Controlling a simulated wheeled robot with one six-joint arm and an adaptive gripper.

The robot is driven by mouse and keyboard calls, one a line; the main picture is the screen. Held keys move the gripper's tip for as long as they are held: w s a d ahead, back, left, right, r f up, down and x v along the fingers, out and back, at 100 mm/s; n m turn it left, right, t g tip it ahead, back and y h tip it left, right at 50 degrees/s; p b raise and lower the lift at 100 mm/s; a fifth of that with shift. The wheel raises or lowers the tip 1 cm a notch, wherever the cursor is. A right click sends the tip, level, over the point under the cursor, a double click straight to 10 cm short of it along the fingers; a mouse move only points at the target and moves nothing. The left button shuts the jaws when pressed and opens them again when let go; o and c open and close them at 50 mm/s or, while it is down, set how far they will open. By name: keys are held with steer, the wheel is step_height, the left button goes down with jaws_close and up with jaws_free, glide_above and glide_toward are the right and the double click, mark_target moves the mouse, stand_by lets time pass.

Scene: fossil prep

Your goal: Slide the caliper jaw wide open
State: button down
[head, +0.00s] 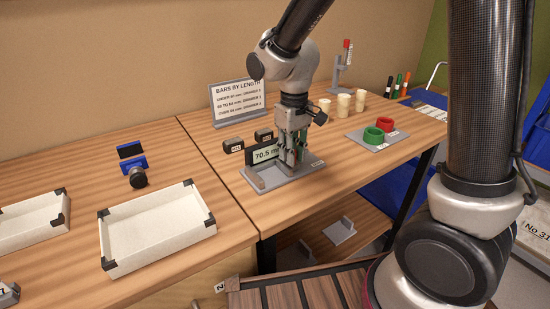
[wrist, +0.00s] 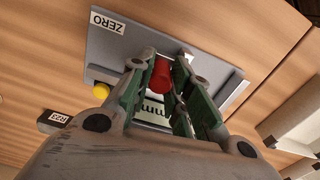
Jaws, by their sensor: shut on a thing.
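The caliper is a grey plate (head: 310,182) near the front edge of the right-hand table. Its display (head: 265,154) reads 70.5, with the unit partly covered by my gripper. A grey upright block stands at the plate's left end. My gripper (head: 291,160) points down over the plate's middle. In the wrist view, a red knob (wrist: 161,74) sits between the green-padded fingertips, and my gripper is shut on it. The wrist view also shows the caliper plate (wrist: 112,48) with a ZERO label (wrist: 107,20) and a yellow button (wrist: 101,90). My fingers hide much of the jaw and display there.
Two small dark labelled blocks (head: 233,145) stand behind the display. A sign (head: 238,100) stands at the back. Red and green rings (head: 373,134) sit on a grey plate to the right, with several cream cups behind. An empty white tray (head: 155,232) lies left.

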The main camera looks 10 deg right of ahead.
steer(key=shift+w+d, duration=0.35)
steer(key=shift+d, duration=0.35)
steer(key=c, duration=1.3)
jaws_free()
step_height(320, 180, up, 12)
